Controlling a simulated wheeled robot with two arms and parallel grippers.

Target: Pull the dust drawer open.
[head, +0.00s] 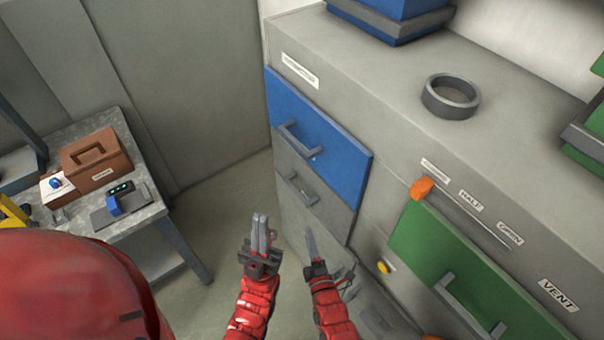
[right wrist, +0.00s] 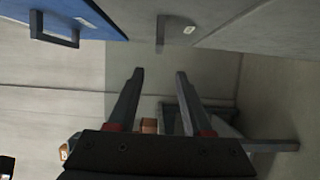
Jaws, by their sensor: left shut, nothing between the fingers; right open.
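A grey drawer front (head: 318,198) with a grey bar handle (head: 297,187) sits below a blue front (head: 330,150) on the grey cabinet; I take it for the dust drawer. It looks closed, and no label on it is readable in the head view. Its handle shows at the top of the right wrist view (right wrist: 160,36). My left gripper (head: 260,222) is shut and empty, left of and below the drawer. My right gripper (head: 308,235) is below the handle and apart from it. Its fingers are spread and empty in the right wrist view (right wrist: 160,76).
The blue front has its own handle (head: 300,138). A green front (head: 470,280), an orange lever knob (head: 422,188) and a yellow button (head: 384,267) are to the right. A grey ring (head: 450,97) lies on top of the cabinet. A workbench (head: 130,215) stands left; floor between is clear.

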